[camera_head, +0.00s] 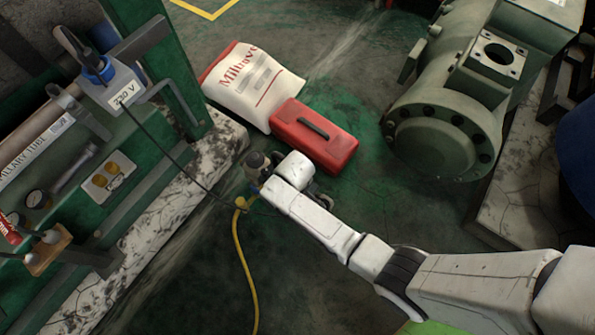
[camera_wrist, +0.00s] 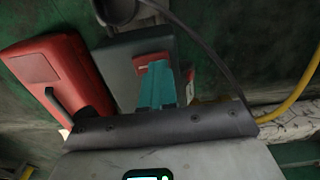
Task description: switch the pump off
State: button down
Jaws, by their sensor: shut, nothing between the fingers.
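In the wrist view a dark grey-green box, which looks like the pump (camera_wrist: 118,62), carries a small red switch (camera_wrist: 150,59) on its face. My gripper (camera_wrist: 158,72) has teal fingers, shut with nothing between them. The fingertips are at the lower edge of the red switch in this view and overlap it; I cannot tell whether they touch it. The switch's on or off position is too small to read. In the head view my arm's end (camera_head: 268,182) is low over the floor beside the green bench, and the pump there is mostly hidden by it.
A red toolbox (camera_head: 313,135) and a white sack (camera_head: 250,84) lie just beyond my arm's end. A yellow hose (camera_head: 239,255) runs along the floor, and a black cable (camera_head: 165,150) hangs from the 230 V socket box (camera_head: 118,88). A large green machine (camera_head: 450,110) stands at right.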

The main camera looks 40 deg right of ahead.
jog(key=shift+s+d+f, duration=0.15)
jog(key=shift+s+f, duration=0.05)
jog(key=shift+f, duration=0.25)
jog(key=shift+w+d+r, duration=0.1)
jog(key=shift+w+d, duration=0.15)
jog(key=shift+d, duration=0.45)
jog(key=shift+r, duration=0.1)
jog(key=shift+r+p, duration=0.6)
jog(key=shift+p, duration=0.35)
notch_tip(320, 180, up, 13)
jog(key=a+p, duration=0.2)
jog(key=p, duration=0.6)
jog(key=shift+r, duration=0.2)
jog(key=shift+s+a, duration=0.1)
